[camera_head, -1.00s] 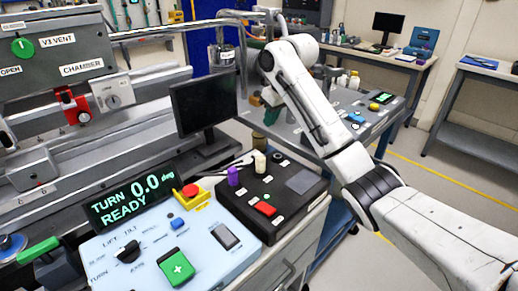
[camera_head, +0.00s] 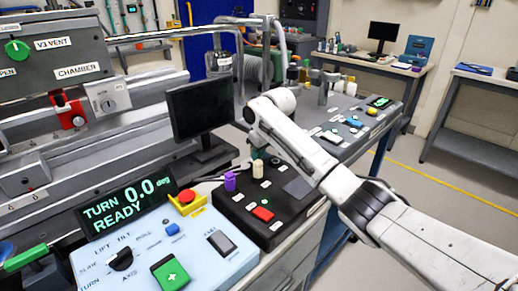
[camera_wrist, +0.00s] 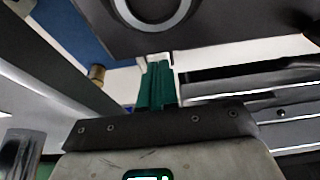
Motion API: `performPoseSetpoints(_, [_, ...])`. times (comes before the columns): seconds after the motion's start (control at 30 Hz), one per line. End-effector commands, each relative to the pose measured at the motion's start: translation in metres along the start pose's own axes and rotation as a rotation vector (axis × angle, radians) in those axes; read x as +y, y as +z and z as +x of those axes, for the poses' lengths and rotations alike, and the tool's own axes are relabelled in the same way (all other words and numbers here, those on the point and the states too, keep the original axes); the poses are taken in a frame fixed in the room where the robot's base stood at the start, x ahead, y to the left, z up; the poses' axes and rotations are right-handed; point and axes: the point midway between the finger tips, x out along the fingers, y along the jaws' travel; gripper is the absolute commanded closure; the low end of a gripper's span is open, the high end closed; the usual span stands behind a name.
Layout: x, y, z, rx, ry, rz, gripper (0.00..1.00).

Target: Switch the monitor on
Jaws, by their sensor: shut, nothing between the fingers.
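A black monitor (camera_head: 200,107) with a dark screen stands on the bench, left of my arm in the head view. Another dark monitor (camera_head: 383,27) stands on the far desk. No power button on either monitor can be made out.
The black control box (camera_head: 292,212) carries purple and pale knobs and a red button. The pale blue panel (camera_head: 215,265) has a red emergency stop (camera_head: 187,196) and a display (camera_head: 126,206) reading "TURN 0.0 deg READY". Pipes rise behind the monitor. Open floor lies at right.

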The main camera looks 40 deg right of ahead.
Motion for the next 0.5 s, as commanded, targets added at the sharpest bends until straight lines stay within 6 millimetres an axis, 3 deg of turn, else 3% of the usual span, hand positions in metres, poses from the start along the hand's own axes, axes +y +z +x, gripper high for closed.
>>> performPoseSetpoints(0.5, [-0.0016, -0.0019, 0.0043, -0.001, -0.004, 0.002, 1.0])
